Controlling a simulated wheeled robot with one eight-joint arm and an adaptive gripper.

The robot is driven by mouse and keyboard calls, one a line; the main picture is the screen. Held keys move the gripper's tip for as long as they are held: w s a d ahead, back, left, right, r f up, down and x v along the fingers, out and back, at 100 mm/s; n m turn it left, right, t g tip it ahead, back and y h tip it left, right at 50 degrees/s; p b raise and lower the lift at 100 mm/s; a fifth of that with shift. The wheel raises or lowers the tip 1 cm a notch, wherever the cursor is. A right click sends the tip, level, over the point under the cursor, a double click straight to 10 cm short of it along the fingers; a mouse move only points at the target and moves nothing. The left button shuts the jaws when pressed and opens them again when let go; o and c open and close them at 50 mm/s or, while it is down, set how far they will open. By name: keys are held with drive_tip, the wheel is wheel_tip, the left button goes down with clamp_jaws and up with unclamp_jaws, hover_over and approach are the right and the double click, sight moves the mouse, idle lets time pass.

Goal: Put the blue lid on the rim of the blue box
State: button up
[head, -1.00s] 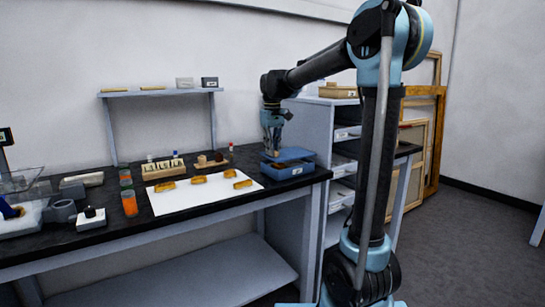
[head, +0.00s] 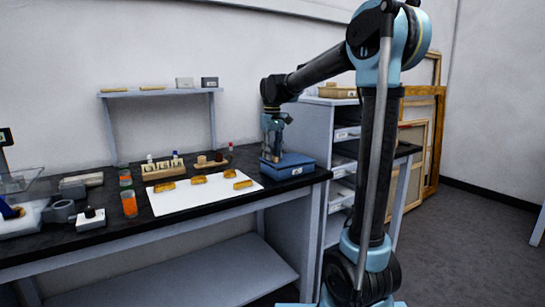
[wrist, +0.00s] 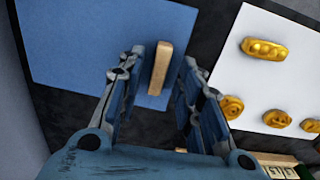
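The blue lid (wrist: 85,50) fills the upper left of the wrist view, with a pale wooden bar handle (wrist: 160,68) on it. In the head view the lid (head: 294,160) lies on top of the blue box (head: 292,172) at the right end of the bench. It looks about level; whether it sits evenly all round the rim cannot be told. My gripper (wrist: 162,62) is open, its fingers on either side of the handle with gaps showing. In the head view my gripper (head: 272,156) points down over the lid's left part.
A white sheet (head: 205,200) with several gilt fragments lies left of the box. A wooden rack (head: 163,170), an orange jar (head: 129,204) and a small shelf (head: 160,92) are farther left. A grey drawer cabinet (head: 310,130) stands behind the box.

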wheel_tip(320, 180, up, 11)
drive_tip(key=s+d+f+m, duration=0.2)
drive_tip(key=s+d+f, duration=0.3)
drive_tip(key=s+d, duration=0.3)
drive_tip(key=s+d+f+m, duration=0.1)
drive_tip(key=s+d+f, duration=0.3)
drive_tip(key=s+f, duration=0.4)
drive_tip(key=s+d+f+m+t, duration=0.1)
drive_tip(key=s+d+f+m, duration=0.1)
drive_tip(key=s+d+f, duration=0.3)
drive_tip(key=s+d+f+m+t, duration=0.1)
drive_tip(key=s+d+f, duration=0.3)
drive_tip(key=s+f, duration=0.6)
wheel_tip(320, 180, down, 3)
drive_tip(key=shift+s+d+f+m, duration=0.1)
drive_tip(key=shift+s+d+m, duration=0.2)
drive_tip(key=shift+s, duration=0.1)
